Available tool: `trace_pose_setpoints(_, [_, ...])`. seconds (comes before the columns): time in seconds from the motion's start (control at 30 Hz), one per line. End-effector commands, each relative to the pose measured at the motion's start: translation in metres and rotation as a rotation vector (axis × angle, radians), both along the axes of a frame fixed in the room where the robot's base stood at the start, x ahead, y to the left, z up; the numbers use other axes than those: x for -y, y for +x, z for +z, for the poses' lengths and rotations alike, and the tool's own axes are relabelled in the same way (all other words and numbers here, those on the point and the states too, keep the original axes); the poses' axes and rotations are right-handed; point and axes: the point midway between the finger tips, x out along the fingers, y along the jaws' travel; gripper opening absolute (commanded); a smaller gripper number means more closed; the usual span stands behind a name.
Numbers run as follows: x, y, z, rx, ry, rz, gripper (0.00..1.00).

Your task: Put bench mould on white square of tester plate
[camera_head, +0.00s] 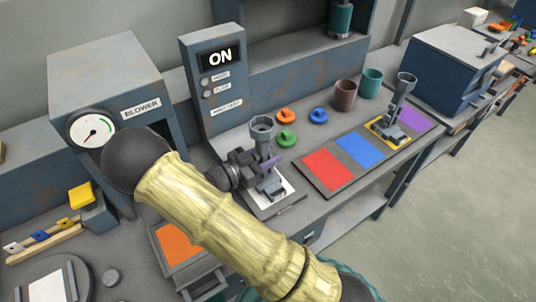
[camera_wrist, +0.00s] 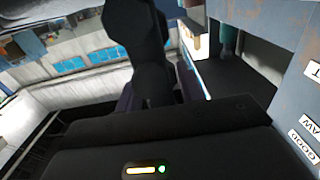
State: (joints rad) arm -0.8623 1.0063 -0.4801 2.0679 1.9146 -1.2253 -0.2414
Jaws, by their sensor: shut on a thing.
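A grey mould with a cup-shaped top (camera_head: 263,128) stands upright at the tester, over the white square (camera_head: 285,198) of the tester plate (camera_head: 290,208). My gripper (camera_head: 262,163) is shut on this mould from the left side. The mould's foot covers much of the white square; I cannot tell whether it touches the plate. In the wrist view a large dark shape (camera_wrist: 140,50) fills the space between the jaws. A second, similar grey mould (camera_head: 404,85) stands on the yellow square of the colour strip to the right.
The tester's panel (camera_head: 212,85) reads ON and rises just behind the held mould. The colour strip (camera_head: 318,190) with red, blue, yellow and purple squares lies to the right. Orange, blue and green rings (camera_head: 318,116) and two cups (camera_head: 345,95) stand behind it. The blower (camera_head: 115,85) is at left.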

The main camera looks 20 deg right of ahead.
Motion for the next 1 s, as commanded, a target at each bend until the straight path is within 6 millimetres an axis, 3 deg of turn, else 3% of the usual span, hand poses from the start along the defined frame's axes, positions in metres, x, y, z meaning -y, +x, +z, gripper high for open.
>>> trace_pose_setpoints(0.37, [0.001, 0.000, -0.003, 0.001, -0.001, -0.002, 0.00])
trace_pose_setpoints(0.4, [0.001, 0.000, -0.003, 0.001, 0.000, -0.002, 0.46])
trace_pose_setpoints(0.5, [0.001, 0.000, -0.003, 0.001, 0.001, -0.002, 0.60])
trace_pose_setpoints(0.87, [0.000, 0.000, 0.002, 0.002, 0.002, 0.000, 0.60])
trace_pose_setpoints(1.0, [-0.016, -0.004, 0.000, 0.002, 0.004, 0.002, 0.60])
